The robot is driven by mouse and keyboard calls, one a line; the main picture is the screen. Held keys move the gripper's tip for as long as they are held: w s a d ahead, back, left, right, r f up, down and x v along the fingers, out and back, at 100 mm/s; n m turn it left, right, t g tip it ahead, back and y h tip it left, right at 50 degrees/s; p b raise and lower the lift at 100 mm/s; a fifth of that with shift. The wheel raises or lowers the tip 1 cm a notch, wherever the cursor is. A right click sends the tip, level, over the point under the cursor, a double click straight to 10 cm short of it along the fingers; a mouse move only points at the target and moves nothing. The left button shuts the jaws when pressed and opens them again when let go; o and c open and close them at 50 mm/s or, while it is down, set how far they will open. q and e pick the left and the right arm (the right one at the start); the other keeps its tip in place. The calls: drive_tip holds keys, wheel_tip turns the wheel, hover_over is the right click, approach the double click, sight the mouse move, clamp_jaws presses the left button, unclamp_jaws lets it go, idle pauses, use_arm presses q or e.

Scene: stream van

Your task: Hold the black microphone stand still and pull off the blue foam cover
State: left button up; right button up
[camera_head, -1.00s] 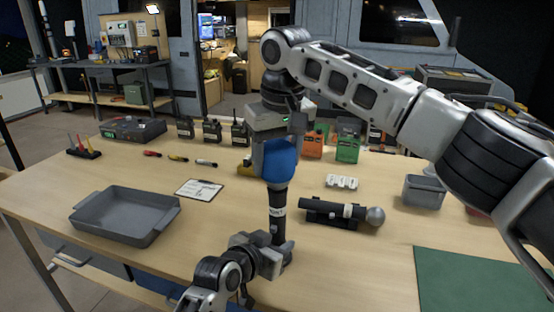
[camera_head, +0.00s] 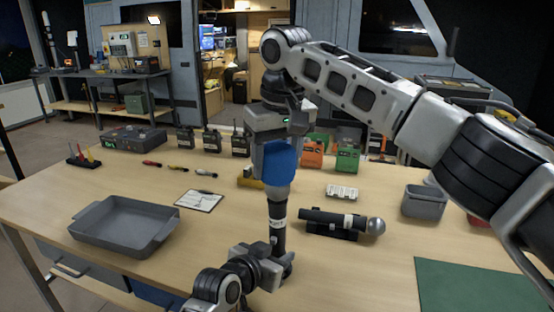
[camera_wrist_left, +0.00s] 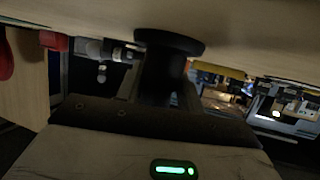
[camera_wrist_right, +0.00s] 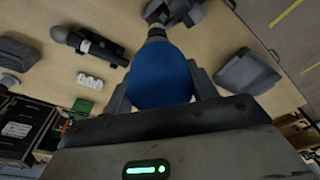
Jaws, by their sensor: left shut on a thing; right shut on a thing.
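The black microphone stand (camera_head: 278,232) is upright near the table's front edge. My left gripper (camera_head: 280,262) is shut on its lower part. In the left wrist view the stand's dark round base (camera_wrist_left: 170,41) shows close up. The blue foam cover (camera_head: 280,164) is at the top of the microphone. My right gripper (camera_head: 276,150) reaches down from above and is shut on it. A pale grey part of the microphone (camera_head: 278,190) shows just below the foam. In the right wrist view the foam (camera_wrist_right: 158,75) fills the space between the fingers.
A grey tray (camera_head: 122,241) and a clipboard (camera_head: 199,200) lie to the left. Another black microphone (camera_head: 337,219) lies in a cradle to the right, near a grey bin (camera_head: 424,202) and a green mat (camera_head: 478,287). Radios (camera_head: 212,141) and orange and green boxes (camera_head: 347,158) stand behind.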

drive_tip(key=shift+r, duration=0.1)
drive_tip(key=shift+r, duration=1.4)
use_arm(q)
drive_tip(key=o, duration=1.1)
